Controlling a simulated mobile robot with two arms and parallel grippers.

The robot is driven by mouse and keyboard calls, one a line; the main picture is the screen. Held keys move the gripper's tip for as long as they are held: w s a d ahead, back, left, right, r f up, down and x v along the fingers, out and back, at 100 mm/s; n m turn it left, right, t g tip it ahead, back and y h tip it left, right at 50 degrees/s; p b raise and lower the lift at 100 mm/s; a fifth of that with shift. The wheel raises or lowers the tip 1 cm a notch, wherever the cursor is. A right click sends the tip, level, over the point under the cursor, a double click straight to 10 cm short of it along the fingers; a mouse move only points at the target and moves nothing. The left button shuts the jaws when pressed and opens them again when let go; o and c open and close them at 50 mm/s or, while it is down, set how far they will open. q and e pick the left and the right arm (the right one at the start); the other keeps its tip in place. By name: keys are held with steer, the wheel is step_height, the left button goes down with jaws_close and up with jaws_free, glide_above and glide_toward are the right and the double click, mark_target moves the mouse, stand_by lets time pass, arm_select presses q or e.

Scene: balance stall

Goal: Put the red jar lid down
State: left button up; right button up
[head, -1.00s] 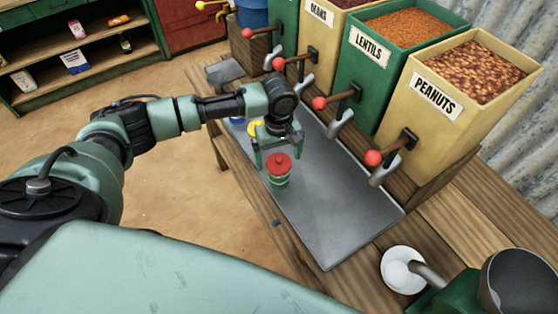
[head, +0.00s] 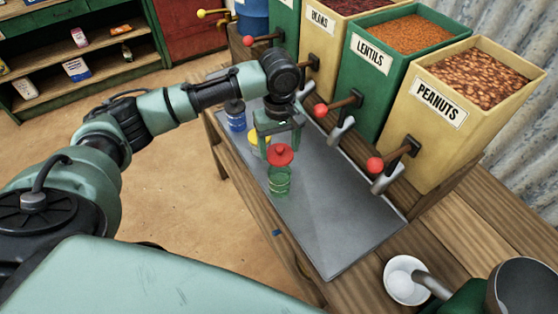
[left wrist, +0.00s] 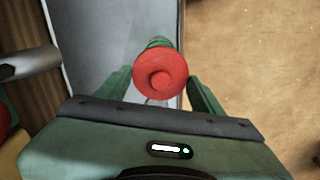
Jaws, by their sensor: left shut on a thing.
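The red jar lid (head: 280,155) is between the fingers of my left gripper (head: 280,148), which is shut on it. The lid is just above a green glass jar (head: 279,183) that stands upright on the grey metal sheet (head: 335,215). More of the jar's upper part shows below the lid; I cannot tell how wide the gap is. In the left wrist view the lid (left wrist: 160,75) shows from above between the two fingers and hides most of the jar (left wrist: 158,43).
A yellow-lidded jar (head: 257,137) and a blue jar (head: 236,118) stand behind the gripper. Bins labelled lentils (head: 370,80) and peanuts (head: 440,130), with red-knobbed levers, line the right. A white bowl (head: 392,285) is at front right. The sheet's front part is bare.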

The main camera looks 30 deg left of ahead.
arm_select(q)
step_height(320, 180, up, 11)
steer(key=b, duration=0.1)
steer(key=m+b, duration=0.6)
steer(key=b, duration=0.1)
glide_above(306, 219)
step_height(306, 219, down, 9)
step_height(306, 219, down, 14)
steer(key=shift+s+f, duration=0.1)
steer(key=shift+f, duration=2.4)
steer(key=o, duration=1)
steer(key=shift+f, duration=0.1)
step_height(306, 219, up, 12)
steer(key=shift+r+b, duration=0.15)
steer(key=shift+b, duration=0.3)
